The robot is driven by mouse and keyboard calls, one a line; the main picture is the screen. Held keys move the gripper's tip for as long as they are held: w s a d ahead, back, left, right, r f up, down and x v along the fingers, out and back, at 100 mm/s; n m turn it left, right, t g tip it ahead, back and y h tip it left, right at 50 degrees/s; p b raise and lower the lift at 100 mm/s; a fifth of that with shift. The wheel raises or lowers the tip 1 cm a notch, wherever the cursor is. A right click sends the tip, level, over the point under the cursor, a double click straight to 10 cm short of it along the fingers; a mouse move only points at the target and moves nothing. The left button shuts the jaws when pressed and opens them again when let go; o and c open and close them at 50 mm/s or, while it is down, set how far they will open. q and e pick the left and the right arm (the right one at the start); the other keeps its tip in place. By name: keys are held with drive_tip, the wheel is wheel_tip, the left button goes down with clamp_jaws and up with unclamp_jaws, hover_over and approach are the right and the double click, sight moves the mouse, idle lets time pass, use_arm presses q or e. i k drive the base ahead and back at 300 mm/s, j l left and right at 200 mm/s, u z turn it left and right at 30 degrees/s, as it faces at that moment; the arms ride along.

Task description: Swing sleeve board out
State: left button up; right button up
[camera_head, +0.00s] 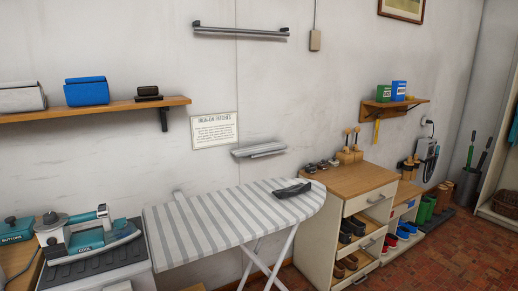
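A striped grey-and-white ironing board (225,222) stands on white crossed legs below the wall, its rounded end to the right. A narrow pale grey piece (259,149) lies along the wall just above it; it looks like a small board folded close to the wall, and may be the sleeve board. I cannot make out its hinge. A dark flat object (292,190) lies on the ironing board near its rounded end. Neither of my grippers is in view.
A teal steam iron (92,237) rests on a stand at the lower left. A wooden-topped shoe cabinet (345,181) stands right of the ironing board. A wooden shelf (95,110) hangs at left, a grey rail (241,31) high up. Brick floor (450,258) is open at right.

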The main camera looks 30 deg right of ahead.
sight(249, 151)
drive_tip(key=i+l, duration=0.1)
drive_tip(key=l, duration=0.5)
drive_tip(key=i+l, duration=0.1)
drive_tip(key=l, duration=0.45)
drive_tip(key=i+l+u, duration=0.1)
drive_tip(key=l, duration=0.5)
